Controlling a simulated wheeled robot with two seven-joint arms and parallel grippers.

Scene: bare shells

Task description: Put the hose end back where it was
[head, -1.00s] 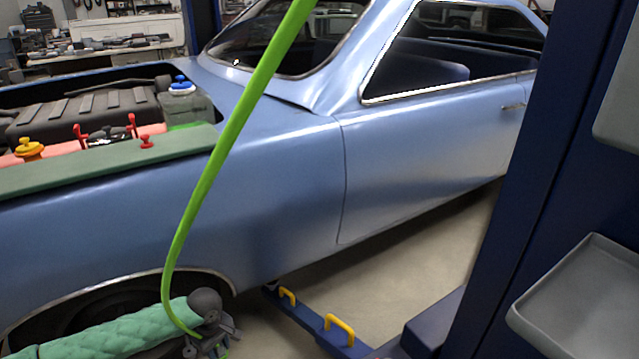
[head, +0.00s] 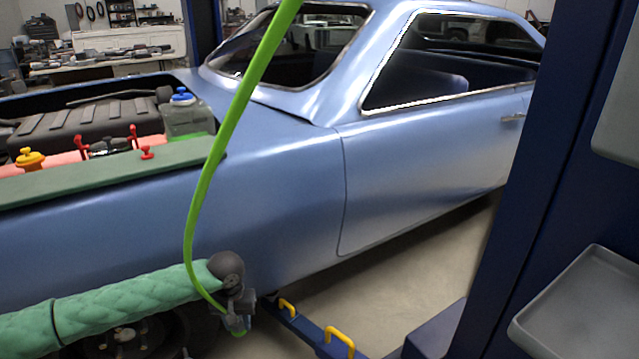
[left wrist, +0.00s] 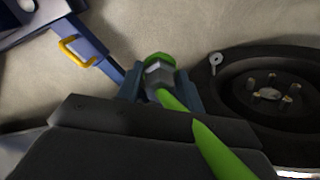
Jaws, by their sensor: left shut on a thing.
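A bright green hose (head: 222,140) hangs down from the top of the head view and curves in to my left gripper (head: 238,322), low in front of the blue car's side. In the left wrist view my left gripper (left wrist: 160,82) is shut on the hose end (left wrist: 158,72), which has a grey fitting and a green tip. The green hose (left wrist: 205,138) runs from it toward the lower right. The place where the hose end was kept cannot be made out. My right gripper is not in view.
The blue car (head: 270,180) fills the middle, with its engine bay open at left. A dark blue post (head: 560,130) and a grey tray (head: 575,310) stand at right. A blue lift arm with yellow handles (head: 338,335) lies low. The wheel (left wrist: 268,92) is close by.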

